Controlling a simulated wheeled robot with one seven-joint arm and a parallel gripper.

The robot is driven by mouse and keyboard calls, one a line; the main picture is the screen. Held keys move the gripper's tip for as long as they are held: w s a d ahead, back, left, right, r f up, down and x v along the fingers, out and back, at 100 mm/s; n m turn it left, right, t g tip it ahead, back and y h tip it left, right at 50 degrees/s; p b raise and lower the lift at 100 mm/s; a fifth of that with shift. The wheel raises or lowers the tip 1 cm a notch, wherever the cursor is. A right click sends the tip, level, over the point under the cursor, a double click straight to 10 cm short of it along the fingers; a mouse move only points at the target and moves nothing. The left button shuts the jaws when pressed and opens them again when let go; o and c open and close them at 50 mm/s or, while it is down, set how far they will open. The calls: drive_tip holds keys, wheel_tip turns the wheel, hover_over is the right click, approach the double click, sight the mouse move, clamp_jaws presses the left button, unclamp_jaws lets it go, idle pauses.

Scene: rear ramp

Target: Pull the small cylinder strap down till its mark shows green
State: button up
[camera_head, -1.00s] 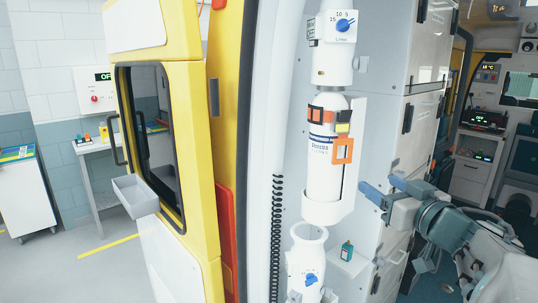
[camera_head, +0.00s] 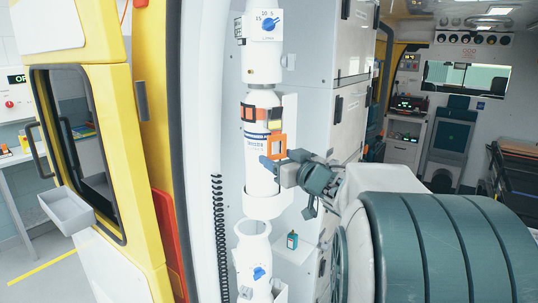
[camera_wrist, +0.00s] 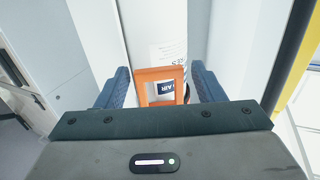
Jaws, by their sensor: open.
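A white cylinder (camera_head: 256,178) stands upright in a white wall bracket in the head view. A dark and orange strap (camera_head: 249,114) runs around its upper part, with a small pale yellow patch (camera_head: 275,126) at the right. An orange rectangular loop (camera_head: 284,146) hangs below the patch. It also shows in the wrist view (camera_wrist: 160,72), in front of the cylinder. My gripper (camera_head: 275,166) is open at the loop's lower end. In the wrist view its blue fingers (camera_wrist: 161,84) stand either side of the loop, with gaps; I cannot tell whether anything touches.
A white regulator with a blue dial (camera_head: 269,24) is above the cylinder; another white fitting with a blue dial (camera_head: 258,273) is below. A small green bottle (camera_head: 292,240) stands on a ledge. The open yellow door (camera_head: 105,130) is left, white cabinets (camera_head: 345,60) right.

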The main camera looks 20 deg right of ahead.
drive_tip(key=c, duration=1.2)
wheel_tip(320, 180, down, 5)
drive_tip(key=b, duration=0.3)
drive_tip(key=shift+f, duration=0.15)
drive_tip(key=o, duration=1.2)
drive_tip(key=shift+a, duration=0.15)
